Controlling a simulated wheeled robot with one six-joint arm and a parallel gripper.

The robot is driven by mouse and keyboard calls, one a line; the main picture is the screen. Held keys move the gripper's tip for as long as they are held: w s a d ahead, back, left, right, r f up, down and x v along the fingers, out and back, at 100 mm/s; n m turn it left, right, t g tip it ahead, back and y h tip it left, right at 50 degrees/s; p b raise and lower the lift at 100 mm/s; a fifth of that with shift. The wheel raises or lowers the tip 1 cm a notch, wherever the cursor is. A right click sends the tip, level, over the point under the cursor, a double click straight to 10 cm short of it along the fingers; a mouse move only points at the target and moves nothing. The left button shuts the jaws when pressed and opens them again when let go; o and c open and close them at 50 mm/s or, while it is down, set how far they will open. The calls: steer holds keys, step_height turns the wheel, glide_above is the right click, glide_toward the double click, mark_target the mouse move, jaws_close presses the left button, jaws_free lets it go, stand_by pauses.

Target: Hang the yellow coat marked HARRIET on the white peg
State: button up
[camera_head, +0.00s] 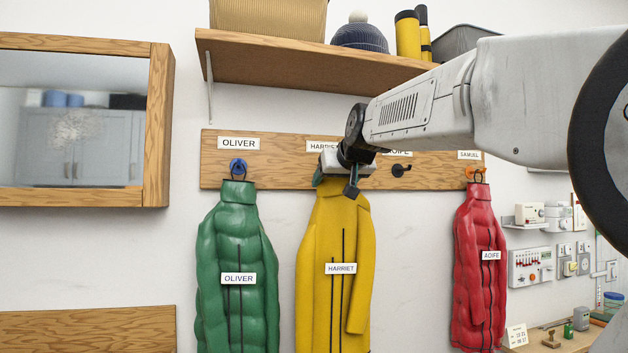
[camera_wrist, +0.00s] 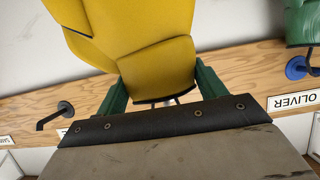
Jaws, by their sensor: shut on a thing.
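The yellow coat (camera_head: 318,235) with a HARRIET tag hangs upright in front of the wooden peg board. It also shows in the wrist view (camera_wrist: 155,65). My gripper (camera_head: 337,182) is shut on the coat's top, at the collar and hanging loop, just below the board's partly covered HARRIET label (camera_head: 321,146). In the wrist view my gripper's green fingers (camera_wrist: 162,92) stand either side of the collar, with a dark loop (camera_wrist: 170,101) between them.
A green OLIVER coat (camera_head: 238,255) hangs left on a blue peg (camera_head: 238,167). A red coat (camera_head: 478,270) tagged AOIFE hangs right on an orange peg, under the SAMUEL label. A black peg (camera_head: 401,170) between is bare. A loaded shelf (camera_head: 290,68) overhangs the board (camera_head: 285,174).

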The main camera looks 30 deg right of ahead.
steer(key=shift+w+d+f, duration=0.1)
steer(key=shift+w+d, duration=0.1)
steer(key=shift+w, duration=0.55)
steer(key=shift+w+d, duration=0.2)
steer(key=shift+w, duration=0.5)
steer(key=shift+w+d+f, duration=0.15)
steer(key=shift+w+f, duration=0.35)
steer(key=shift+f, duration=0.15)
steer(key=o, duration=1.7)
steer(key=shift+f, duration=0.15)
